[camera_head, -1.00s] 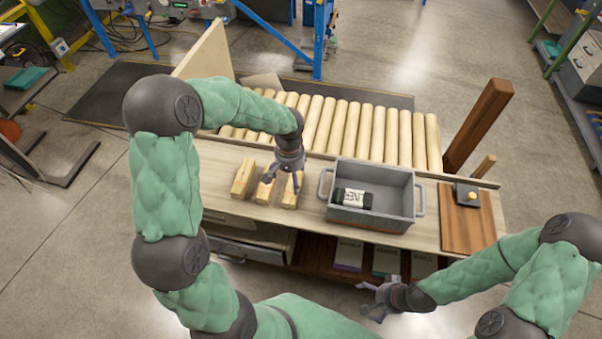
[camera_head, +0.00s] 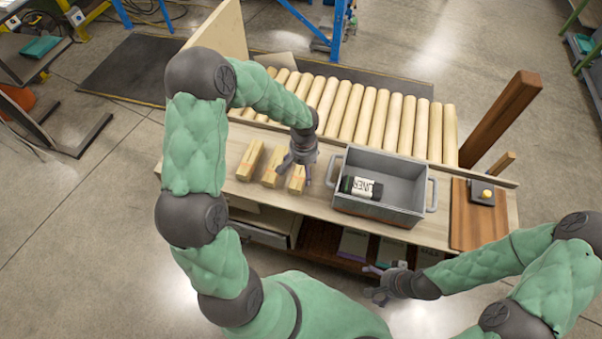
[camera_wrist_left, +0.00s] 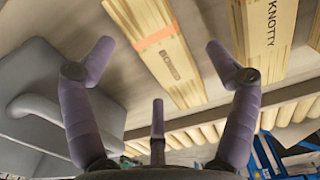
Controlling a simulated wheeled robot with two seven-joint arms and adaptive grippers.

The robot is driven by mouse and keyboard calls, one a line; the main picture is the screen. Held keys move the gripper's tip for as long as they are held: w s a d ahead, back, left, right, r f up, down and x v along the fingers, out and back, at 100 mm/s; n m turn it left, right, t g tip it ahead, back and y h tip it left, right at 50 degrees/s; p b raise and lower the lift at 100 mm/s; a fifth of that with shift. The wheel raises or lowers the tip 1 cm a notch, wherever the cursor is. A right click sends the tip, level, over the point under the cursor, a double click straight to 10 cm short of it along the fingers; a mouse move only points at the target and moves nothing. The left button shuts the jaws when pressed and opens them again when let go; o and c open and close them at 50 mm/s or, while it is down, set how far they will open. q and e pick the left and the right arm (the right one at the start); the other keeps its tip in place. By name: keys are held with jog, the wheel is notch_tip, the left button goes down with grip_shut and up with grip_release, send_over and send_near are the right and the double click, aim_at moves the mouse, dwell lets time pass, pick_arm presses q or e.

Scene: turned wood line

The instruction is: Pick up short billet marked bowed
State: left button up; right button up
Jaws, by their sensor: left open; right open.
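Three short wooden billets lie side by side on the bench. The right one, beside the grey bin, is mostly below my left gripper (camera_head: 297,168); in the left wrist view this billet (camera_wrist_left: 164,55) has an orange band and a small dark label that seems to read BOWED. The middle billet (camera_head: 272,166) reads KNOTTY in the left wrist view (camera_wrist_left: 270,40). The left billet (camera_head: 250,160) shows only a sliver in the wrist view, its label unseen. My left gripper is open and empty, fingers spread about the right billet's end. My right gripper (camera_head: 374,284) is open and empty at the bench's front.
The grey bin (camera_head: 426,205) stands just right of the billets, holding a dark item with a white label. A row of wooden rollers (camera_head: 370,115) runs behind. A brown board (camera_head: 468,232) with a yellow-knobbed block lies at the right.

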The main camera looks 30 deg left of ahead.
aim_at(303, 171)
pick_arm(q)
notch_tip(303, 171, down, 3)
jog(key=shift+f+b, duration=0.1)
jog(key=shift+b, duration=0.2)
jog(key=c, duration=1.4)
